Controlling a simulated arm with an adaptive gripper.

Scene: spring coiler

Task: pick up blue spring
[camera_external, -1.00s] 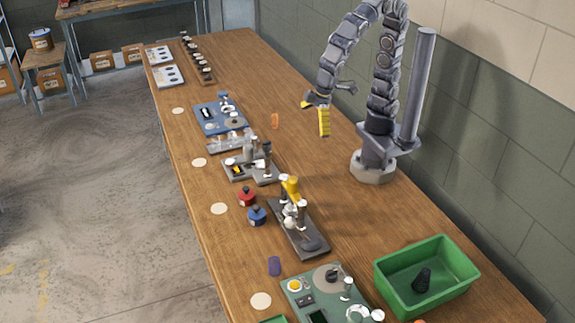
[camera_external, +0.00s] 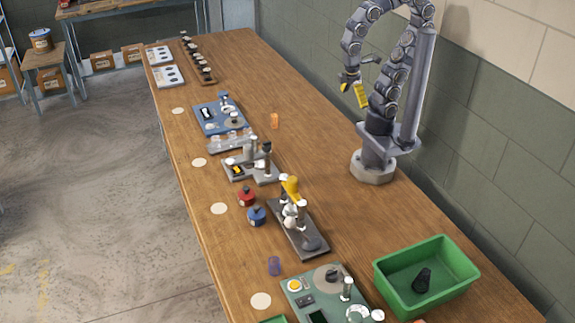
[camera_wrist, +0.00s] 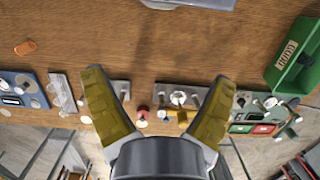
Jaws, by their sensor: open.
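A small blue-purple cylinder (camera_external: 274,265), which looks like the blue spring, stands on the table near its left edge in the external view. My gripper (camera_external: 353,90) is high above the table, near my arm's column and far from the cylinder. Its yellow fingers are spread wide with nothing between them, as the wrist view also shows (camera_wrist: 160,78).
A green bin (camera_external: 455,292) holding a black object stands at the right. A machine with a yellow top (camera_external: 290,186), a red spool (camera_external: 246,197) and a blue spool (camera_external: 257,215) stand mid-table. The wall is close on the right.

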